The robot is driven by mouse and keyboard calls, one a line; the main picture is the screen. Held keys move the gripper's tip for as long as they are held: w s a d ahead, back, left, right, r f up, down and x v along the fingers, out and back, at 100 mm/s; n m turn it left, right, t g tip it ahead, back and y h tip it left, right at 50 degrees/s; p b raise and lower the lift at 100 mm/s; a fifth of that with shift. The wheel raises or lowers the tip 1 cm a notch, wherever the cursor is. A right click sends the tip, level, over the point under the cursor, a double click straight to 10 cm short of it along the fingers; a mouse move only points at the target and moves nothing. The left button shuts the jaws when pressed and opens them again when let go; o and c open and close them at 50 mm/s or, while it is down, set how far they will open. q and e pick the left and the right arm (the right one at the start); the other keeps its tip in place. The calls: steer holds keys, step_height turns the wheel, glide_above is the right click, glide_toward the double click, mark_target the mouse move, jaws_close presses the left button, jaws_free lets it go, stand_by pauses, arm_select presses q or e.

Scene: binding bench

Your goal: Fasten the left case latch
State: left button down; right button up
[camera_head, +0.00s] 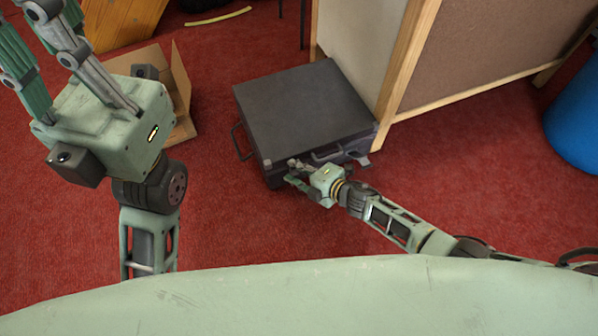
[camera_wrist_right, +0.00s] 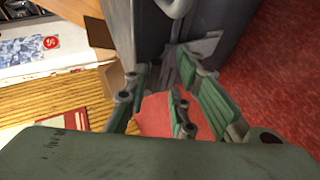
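A closed dark grey case (camera_head: 300,100) lies flat on the red carpet; it also shows in the wrist view (camera_wrist_right: 150,25). A light grey latch tab (camera_head: 362,160) sticks out at the right of its front. My right gripper (camera_head: 293,173) is at the left end of the case front, covering most of the left latch area. In the wrist view its fingers (camera_wrist_right: 160,85) are apart with nothing between them; a grey latch plate (camera_wrist_right: 203,45) shows just beyond the fingertips. Contact cannot be told. My left gripper (camera_head: 38,45) is raised at upper left, fingers apart, tips out of frame.
A carry handle (camera_head: 325,153) is on the case front and another handle (camera_head: 240,143) on its left side. A wood-framed panel (camera_head: 400,65) stands close at the right. An open cardboard box (camera_head: 180,85) is at the left. Front carpet is clear.

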steer(key=shift+s+d+f, duration=0.15)
steer(key=shift+s+f, duration=0.05)
steer(key=v, duration=1.2)
steer(key=shift+r, duration=0.1)
